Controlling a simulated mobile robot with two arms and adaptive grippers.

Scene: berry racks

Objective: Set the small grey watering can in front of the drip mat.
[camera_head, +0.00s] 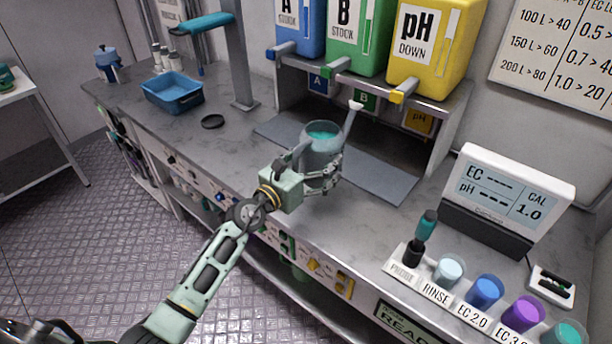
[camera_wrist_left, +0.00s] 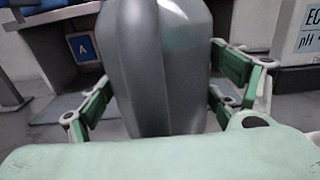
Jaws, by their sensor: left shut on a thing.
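The small grey watering can (camera_head: 322,150) has teal inside its open top and a spout with a pale tip pointing up and right. My left gripper (camera_head: 325,178) is shut on the can's body from the front. In the left wrist view the can (camera_wrist_left: 160,65) fills the middle between the gripper's two green-padded fingers (camera_wrist_left: 165,85). The grey drip mat (camera_head: 385,182) lies on the counter under the dosing shelf. The can appears over or at the mat's front edge and hides part of it. I cannot tell whether its base touches anything. My right gripper is not seen.
Blue, green and yellow (camera_head: 428,45) stock containers stand on the shelf above the mat. A meter (camera_head: 508,200) and a row of coloured cups (camera_head: 486,290) are at the right.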

